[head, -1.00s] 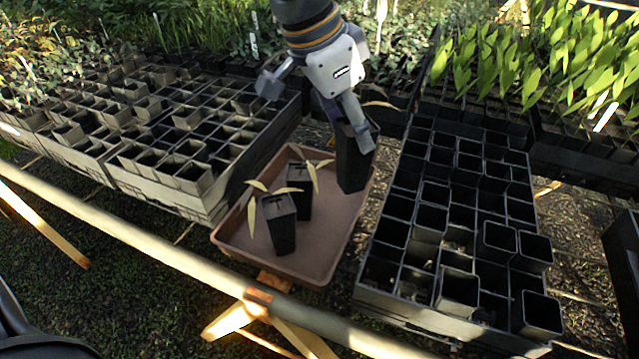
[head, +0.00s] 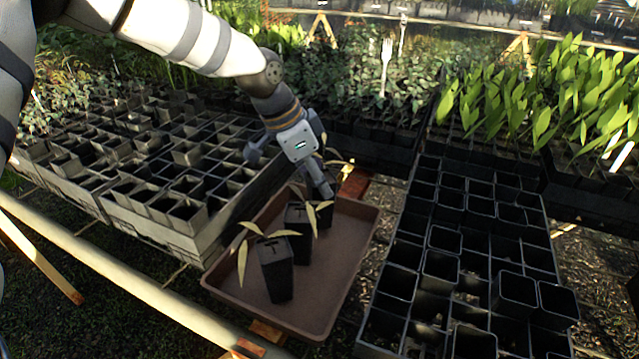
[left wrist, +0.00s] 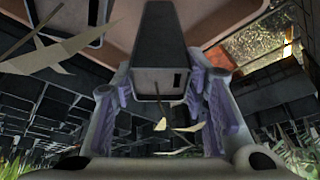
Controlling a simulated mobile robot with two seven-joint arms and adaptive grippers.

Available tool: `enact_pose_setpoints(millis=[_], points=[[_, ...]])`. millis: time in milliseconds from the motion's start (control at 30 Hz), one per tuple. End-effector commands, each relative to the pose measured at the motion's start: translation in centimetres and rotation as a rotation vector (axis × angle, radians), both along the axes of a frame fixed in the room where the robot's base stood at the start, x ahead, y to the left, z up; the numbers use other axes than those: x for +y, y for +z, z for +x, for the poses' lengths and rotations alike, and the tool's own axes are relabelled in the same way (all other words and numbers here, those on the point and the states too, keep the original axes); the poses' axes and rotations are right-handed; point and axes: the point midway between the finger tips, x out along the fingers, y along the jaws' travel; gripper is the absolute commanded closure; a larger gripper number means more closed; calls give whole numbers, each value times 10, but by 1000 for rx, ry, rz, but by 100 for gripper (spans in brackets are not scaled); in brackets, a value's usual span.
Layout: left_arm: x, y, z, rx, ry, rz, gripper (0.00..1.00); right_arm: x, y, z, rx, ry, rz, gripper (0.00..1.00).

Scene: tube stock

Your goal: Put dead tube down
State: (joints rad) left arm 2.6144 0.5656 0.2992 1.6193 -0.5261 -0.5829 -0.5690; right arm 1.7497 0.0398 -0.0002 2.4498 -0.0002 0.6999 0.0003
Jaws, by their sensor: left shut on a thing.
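My left gripper (head: 322,188) is shut on a dark square dead tube (head: 325,214) with pale withered leaves. The tube is upright in the back part of the brown tray (head: 338,262); I cannot tell whether its base touches the tray floor. In the left wrist view the tube (left wrist: 160,50) sits between both fingers (left wrist: 165,88), with dry leaves below its rim. Two more dead tubes stand in the tray: a front one (head: 276,272) and a middle one (head: 298,240), which partly hides the held tube. My right gripper is not in view.
A crate of black tubes (head: 410,255) stands right of the tray, and grey crates (head: 190,215) stand left. Leafy green plants (head: 560,95) are at the back right. A pale rail (head: 110,272) runs across the front. The tray's right front floor is clear.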

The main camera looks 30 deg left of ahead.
Motion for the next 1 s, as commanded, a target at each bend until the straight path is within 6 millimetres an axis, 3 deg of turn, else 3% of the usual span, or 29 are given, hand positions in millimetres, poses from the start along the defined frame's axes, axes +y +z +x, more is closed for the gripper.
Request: enact_pose_setpoints(millis=[67, 400, 433, 500, 833, 1000], points=[[0, -15, -1, 4, 1, -1, 100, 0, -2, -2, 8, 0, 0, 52], [0, -17, 0, -1, 0, 0, 100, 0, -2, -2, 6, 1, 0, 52], [0, -16, 0, -1, 0, 0, 53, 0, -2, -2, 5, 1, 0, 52], [0, -16, 0, -1, 0, 0, 40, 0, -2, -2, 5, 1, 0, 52], [-1, -13, 0, -3, 1, -1, 40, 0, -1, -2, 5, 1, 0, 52], [8, 28, -9, -15, 2, -1, 40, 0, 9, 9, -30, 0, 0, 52]])
